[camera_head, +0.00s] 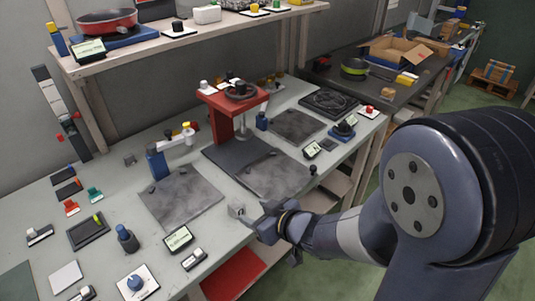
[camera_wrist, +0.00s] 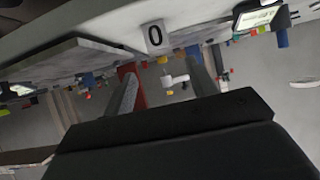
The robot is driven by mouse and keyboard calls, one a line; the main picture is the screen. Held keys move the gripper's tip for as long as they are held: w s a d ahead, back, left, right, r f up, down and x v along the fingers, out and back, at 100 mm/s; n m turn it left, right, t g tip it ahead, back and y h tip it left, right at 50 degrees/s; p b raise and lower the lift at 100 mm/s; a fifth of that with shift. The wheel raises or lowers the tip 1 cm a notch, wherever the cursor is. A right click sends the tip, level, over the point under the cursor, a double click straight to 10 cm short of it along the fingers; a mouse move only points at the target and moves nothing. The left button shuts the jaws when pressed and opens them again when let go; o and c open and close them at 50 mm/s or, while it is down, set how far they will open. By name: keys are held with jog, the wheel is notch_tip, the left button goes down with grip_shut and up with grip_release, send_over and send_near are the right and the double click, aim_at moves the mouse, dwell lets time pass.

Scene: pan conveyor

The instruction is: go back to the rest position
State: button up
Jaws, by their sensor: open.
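My gripper (camera_head: 262,214) hangs at the front edge of the long grey workbench (camera_head: 115,185), at the end of my arm reaching in from the right. In the wrist view, which is upside down, the two fingers of my gripper (camera_wrist: 162,66) stand apart. I see nothing held between them, only background. A small white block marked 0 (camera_wrist: 155,38) shows just beyond the fingertips, at the bench edge. I cannot tell how far it is from them.
A red press stand (camera_head: 222,110) stands mid-bench, with grey slabs (camera_head: 182,196) in front. A blue post with a white arm (camera_head: 157,163) is to its left. A shelf (camera_head: 165,42) with a red pan (camera_head: 106,22) hangs above. Green floor (camera_head: 335,280) lies open in front.

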aim_at(233, 201)
jog(key=b+x, duration=0.1)
jog(key=x, duration=1.1)
jog(key=shift+d+f+b, duration=0.15)
jog(key=shift+b, duration=0.25)
jog(key=shift+r+p, duration=0.55)
jog(key=shift+r, duration=1.1)
